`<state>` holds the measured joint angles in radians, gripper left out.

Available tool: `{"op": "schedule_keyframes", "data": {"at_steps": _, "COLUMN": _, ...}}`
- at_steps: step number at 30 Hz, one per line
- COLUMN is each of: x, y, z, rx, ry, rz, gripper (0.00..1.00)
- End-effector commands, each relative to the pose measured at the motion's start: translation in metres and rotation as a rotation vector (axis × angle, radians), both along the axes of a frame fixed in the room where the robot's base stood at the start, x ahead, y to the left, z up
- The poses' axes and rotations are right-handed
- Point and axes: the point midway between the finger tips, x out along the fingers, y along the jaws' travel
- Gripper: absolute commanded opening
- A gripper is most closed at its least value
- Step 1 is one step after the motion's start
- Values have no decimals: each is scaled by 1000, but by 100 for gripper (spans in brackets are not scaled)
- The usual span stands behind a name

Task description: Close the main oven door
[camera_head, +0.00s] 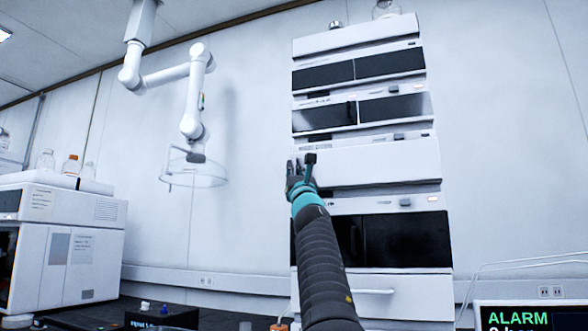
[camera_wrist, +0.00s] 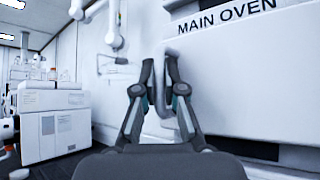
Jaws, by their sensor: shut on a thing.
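The main oven (camera_wrist: 228,14) shows in the wrist view as a white unit with a "MAIN OVEN" label at upper right. Its white front panel (camera_wrist: 265,80) lies right of my gripper (camera_wrist: 160,66). The fingers are shut on a pale upright handle (camera_wrist: 158,100), one finger on each side. In the head view my gripper (camera_head: 301,172) is at the left end of a plain white panel (camera_head: 375,165) in the middle of the instrument stack. My fingers partly hide the handle. I cannot tell how far the door stands open.
Dark-windowed modules (camera_head: 360,110) sit above the white panel, and a dark-fronted module (camera_head: 410,240) sits below. A white ceiling-mounted arm (camera_head: 190,115) hangs at left with a clear dish-shaped part (camera_head: 195,173). A white instrument (camera_head: 70,245) stands far left. An alarm screen (camera_head: 525,318) is at lower right.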

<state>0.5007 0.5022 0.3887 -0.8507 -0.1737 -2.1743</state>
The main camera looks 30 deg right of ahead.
Motion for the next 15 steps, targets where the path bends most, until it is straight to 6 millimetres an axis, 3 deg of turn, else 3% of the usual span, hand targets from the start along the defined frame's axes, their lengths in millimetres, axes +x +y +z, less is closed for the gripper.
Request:
{"op": "schedule_keyframes", "data": {"at_steps": 10, "x": 1, "y": 0, "z": 2, "rx": 1, "ry": 2, "rz": -1, "gripper": 0}}
{"op": "schedule_keyframes", "data": {"at_steps": 11, "x": 1, "y": 0, "z": 2, "rx": 2, "ry": 1, "rz": 0, "gripper": 16}}
{"op": "schedule_keyframes", "data": {"at_steps": 12, "x": 1, "y": 1, "z": 2, "rx": 2, "ry": 1, "rz": 0, "gripper": 21}}
{"op": "schedule_keyframes", "data": {"at_steps": 15, "x": 2, "y": 1, "z": 1, "rx": 2, "ry": 1, "rz": 1, "gripper": 21}}
